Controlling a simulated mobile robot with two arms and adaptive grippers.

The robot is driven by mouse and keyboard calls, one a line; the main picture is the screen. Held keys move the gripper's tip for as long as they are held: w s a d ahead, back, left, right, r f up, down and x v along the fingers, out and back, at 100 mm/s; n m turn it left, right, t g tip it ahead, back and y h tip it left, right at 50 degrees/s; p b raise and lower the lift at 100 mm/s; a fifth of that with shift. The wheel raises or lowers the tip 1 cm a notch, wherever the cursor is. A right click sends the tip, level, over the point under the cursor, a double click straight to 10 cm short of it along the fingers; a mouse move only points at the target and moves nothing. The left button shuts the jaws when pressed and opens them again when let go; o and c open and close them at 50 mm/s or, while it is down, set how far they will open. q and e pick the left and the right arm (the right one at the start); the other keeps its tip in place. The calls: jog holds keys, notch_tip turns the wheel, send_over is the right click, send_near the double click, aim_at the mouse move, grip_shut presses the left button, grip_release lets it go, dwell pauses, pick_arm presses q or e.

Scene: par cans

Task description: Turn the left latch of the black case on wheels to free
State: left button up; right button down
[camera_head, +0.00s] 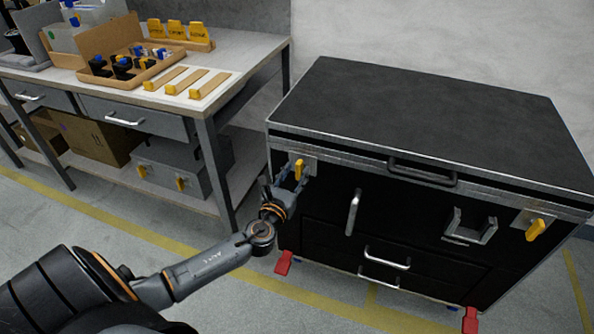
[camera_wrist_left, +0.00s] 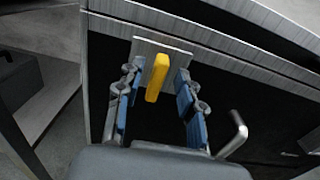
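The black case on wheels (camera_head: 430,110) stands at the right, its lid closed. Its left latch (camera_head: 299,169) is a yellow handle on a metal plate at the case's upper left front. In the left wrist view the left latch (camera_wrist_left: 157,77) hangs near vertical, leaning slightly. My left gripper (camera_head: 291,180) is at this latch. In the left wrist view the left gripper (camera_wrist_left: 158,85) is open, with one blue-padded finger on each side of the handle and gaps between. The right latch (camera_head: 536,229) is a yellow handle, tilted. My right gripper is not in view.
A workbench (camera_head: 228,72) with a cardboard tray (camera_head: 104,44) of small parts stands at the left. The case front has a vertical metal handle (camera_head: 353,212) and drawer handles. Red wheel pedals (camera_head: 284,263) stick out below. Open floor lies in front.

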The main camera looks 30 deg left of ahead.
pick_arm(q)
jog(key=shift+x, duration=0.8)
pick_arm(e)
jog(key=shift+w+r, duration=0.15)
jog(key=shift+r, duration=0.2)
pick_arm(q)
jog(key=shift+c, duration=0.4)
grip_shut()
